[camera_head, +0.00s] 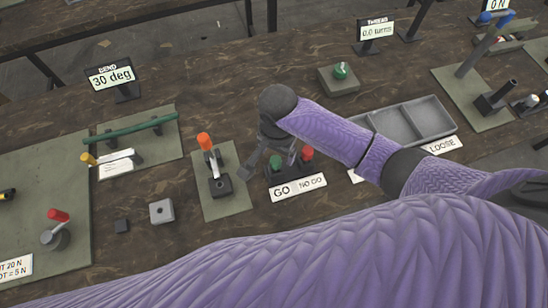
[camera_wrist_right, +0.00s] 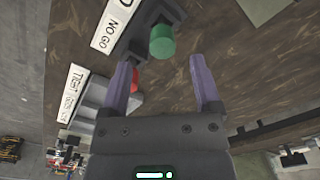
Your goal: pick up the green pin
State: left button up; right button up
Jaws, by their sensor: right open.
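The green pin (camera_head: 276,161) stands upright in a dark gauge block (camera_head: 285,177) behind a GO / NO GO label, beside a red pin (camera_head: 307,153). In the right wrist view the green pin (camera_wrist_right: 162,42) shows its round top just beyond and between the fingertips; the red pin (camera_wrist_right: 134,80) is partly hidden by the left-hand finger. My right gripper (camera_head: 268,163) is open and empty above the block, its fingers on either side of the green pin; it also shows in the wrist view (camera_wrist_right: 160,62). Contact is not visible. My left gripper is not in view.
An orange-handled press (camera_head: 206,143) stands just left of the block. A grey sorting tray (camera_head: 440,115) lies to the right, partly behind my right arm. A grey block with a green knob (camera_head: 341,71) stands behind. A small holed block (camera_head: 162,211) sits at front left.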

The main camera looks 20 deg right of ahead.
aim_at(276, 160)
notch_tip(276, 160, down, 6)
jog(key=shift+a+r+b, duration=0.1)
jog(key=shift+r+b, duration=0.1)
jog(key=shift+b, duration=0.85)
jog(key=shift+r, duration=0.1)
jog(key=shift+c, duration=1)
grip_shut()
